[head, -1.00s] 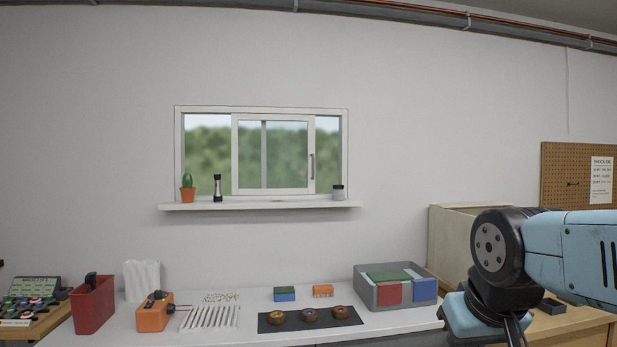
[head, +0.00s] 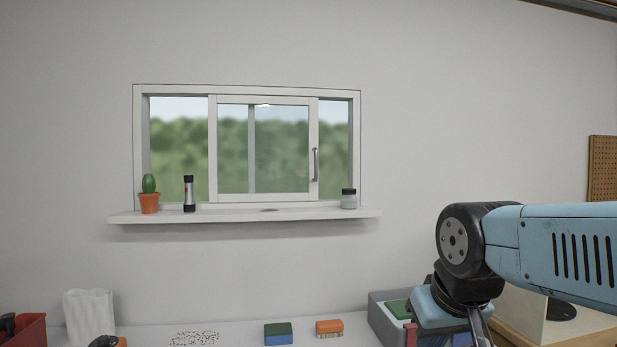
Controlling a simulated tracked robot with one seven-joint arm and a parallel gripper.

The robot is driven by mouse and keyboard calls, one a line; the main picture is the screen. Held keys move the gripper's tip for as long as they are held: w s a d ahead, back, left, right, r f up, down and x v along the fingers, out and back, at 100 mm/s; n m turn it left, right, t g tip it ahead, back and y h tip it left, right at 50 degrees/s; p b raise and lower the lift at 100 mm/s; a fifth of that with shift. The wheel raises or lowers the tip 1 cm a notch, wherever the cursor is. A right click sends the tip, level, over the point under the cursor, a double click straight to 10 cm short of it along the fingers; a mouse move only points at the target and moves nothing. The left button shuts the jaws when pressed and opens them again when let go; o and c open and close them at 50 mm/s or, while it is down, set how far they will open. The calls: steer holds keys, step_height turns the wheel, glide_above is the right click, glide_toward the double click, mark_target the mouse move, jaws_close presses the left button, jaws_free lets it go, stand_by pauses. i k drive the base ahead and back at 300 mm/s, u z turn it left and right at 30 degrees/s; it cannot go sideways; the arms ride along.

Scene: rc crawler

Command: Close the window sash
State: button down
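The window sash (head: 213,150) is a white-framed sliding pane in the middle of the white window frame (head: 246,89). A vertical grey handle (head: 315,165) is on its right stile. A gap shows between the sash's right edge and the right side of the frame, and another stretch of window shows to its left.
The sill (head: 240,215) bears a potted cactus (head: 149,199), a flashlight (head: 189,194) and a small jar (head: 348,199) near the right gap. The bench below holds a green-and-blue block (head: 278,333), an orange brush (head: 329,328) and a grey bin (head: 381,318).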

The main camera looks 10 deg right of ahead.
mark_target(213, 100)
steer(key=u, duration=0.05)
steer(key=i, duration=0.9)
steer(key=u, duration=0.05)
